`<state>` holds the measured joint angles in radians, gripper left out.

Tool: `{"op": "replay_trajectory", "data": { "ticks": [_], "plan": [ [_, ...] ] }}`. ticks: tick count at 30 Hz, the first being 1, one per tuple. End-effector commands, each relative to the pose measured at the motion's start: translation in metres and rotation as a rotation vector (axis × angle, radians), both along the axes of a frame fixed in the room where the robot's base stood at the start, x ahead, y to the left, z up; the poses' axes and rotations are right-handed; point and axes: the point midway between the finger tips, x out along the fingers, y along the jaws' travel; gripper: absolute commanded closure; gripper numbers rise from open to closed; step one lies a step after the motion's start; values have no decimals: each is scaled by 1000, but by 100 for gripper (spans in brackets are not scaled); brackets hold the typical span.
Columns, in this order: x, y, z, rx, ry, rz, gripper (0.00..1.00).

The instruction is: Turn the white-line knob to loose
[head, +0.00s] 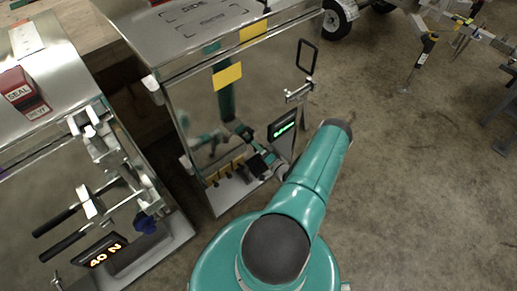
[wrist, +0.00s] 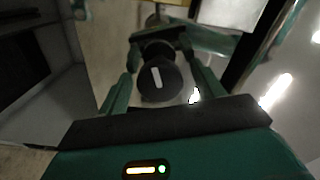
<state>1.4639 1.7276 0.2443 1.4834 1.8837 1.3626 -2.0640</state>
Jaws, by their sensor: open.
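The white-line knob (wrist: 160,79) is a round black knob in the wrist view, with a short white line standing nearly upright on its face. My gripper (wrist: 163,58) is open, with one teal finger on each side of the knob. A gap shows between the knob and each finger, so neither clearly touches it. In the head view my gripper (head: 262,163) is at the lower front of the middle metal trailer box (head: 200,45), beside a small dark display with green lettering (head: 284,127). I cannot make out the knob there.
A second metal unit at left carries black-handled levers (head: 70,225), a "40 N" display (head: 101,252) and a red seal box (head: 20,92). A black loop handle (head: 306,57) rises near the green display. Tools on stands (head: 425,48) are at upper right.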

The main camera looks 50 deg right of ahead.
Motion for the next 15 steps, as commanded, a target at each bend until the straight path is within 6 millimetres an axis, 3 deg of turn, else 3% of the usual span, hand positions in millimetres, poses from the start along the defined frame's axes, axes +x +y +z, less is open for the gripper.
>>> {"op": "replay_trajectory", "data": {
  "ticks": [5, 15],
  "plan": [
    [-25, 4, 0, 1, 2, -3, 33],
    [-98, 21, 0, 1, 2, -3, 33]
  ]
}}
